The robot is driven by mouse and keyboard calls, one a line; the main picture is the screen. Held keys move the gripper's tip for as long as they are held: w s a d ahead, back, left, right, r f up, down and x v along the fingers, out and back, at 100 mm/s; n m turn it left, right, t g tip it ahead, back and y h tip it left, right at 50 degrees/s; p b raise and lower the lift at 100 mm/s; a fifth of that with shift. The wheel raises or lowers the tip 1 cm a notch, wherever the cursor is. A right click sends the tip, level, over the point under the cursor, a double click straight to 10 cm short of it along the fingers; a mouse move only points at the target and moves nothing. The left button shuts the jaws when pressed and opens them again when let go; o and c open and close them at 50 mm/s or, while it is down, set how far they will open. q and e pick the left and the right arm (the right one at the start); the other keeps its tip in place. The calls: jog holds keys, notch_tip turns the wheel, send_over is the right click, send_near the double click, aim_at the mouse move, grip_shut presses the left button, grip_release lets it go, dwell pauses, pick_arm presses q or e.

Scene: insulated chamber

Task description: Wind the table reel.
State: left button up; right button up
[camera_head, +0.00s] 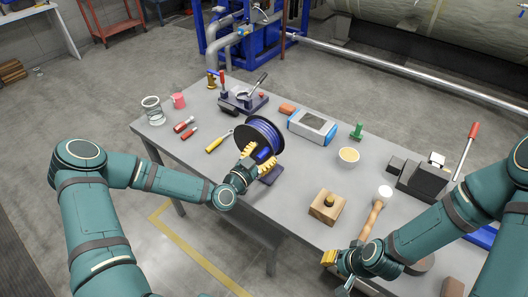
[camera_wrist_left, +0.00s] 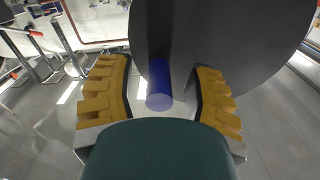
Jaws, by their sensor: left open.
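The table reel (camera_head: 266,128), with dark side discs and blue winding, stands upright on the grey table. Its blue crank handle (camera_wrist_left: 160,90) sticks out from the dark disc (camera_wrist_left: 225,45) towards my left wrist camera. My left gripper (camera_head: 259,157) is open at the reel's near face. Its yellow fingers are on either side of the handle, with visible gaps, so it is not gripped. My right gripper (camera_head: 331,258) is low at the table's near edge beside a mallet; only one yellow finger shows clearly, so its opening cannot be told.
The wooden mallet (camera_head: 374,214) lies by my right arm, near a wooden block (camera_head: 327,206). A yellow bowl (camera_head: 348,157), a blue-grey box (camera_head: 312,127) and a green stamp-like piece (camera_head: 358,131) are right of the reel. A yellow-handled screwdriver (camera_head: 217,143) lies left of it.

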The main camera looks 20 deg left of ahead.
pick_arm(q)
jog(key=shift+w+d, duration=0.2)
jog(key=shift+w, duration=0.3)
grip_shut()
